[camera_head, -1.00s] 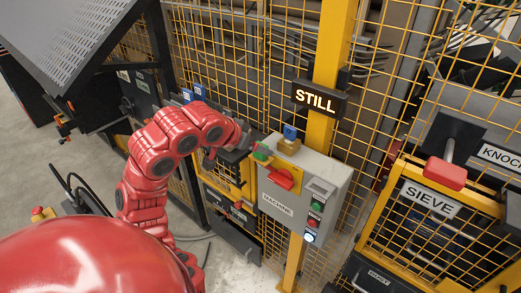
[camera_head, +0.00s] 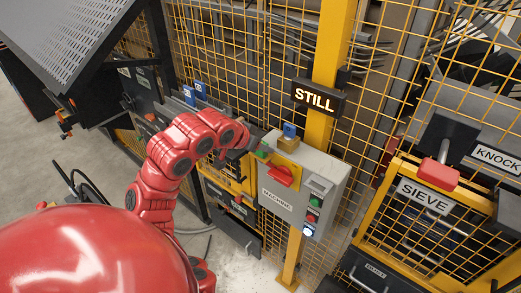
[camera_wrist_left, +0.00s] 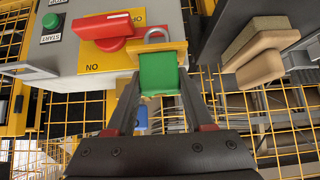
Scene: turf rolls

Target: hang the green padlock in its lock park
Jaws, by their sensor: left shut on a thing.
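The green padlock (camera_wrist_left: 160,74) is between the fingers of my left gripper (camera_wrist_left: 158,86) in the left wrist view. Its grey shackle (camera_wrist_left: 156,38) shows past a yellow bar or plate beside the red switch handle (camera_wrist_left: 104,26); I cannot tell whether it passes through. In the head view my left gripper (camera_head: 250,145) is at the left edge of the grey machine control box (camera_head: 302,187), with the green padlock (camera_head: 262,154) just showing by the red switch handle (camera_head: 280,175). I cannot tell which fitting is the lock park. My right gripper is out of view.
A blue tag or lock (camera_head: 290,130) stands on a brass-coloured block on the control box. Two blue-marked pieces (camera_head: 194,92) are on the fence further left. Yellow mesh fencing stands close behind the box. A lit STILL sign (camera_head: 313,96) hangs above.

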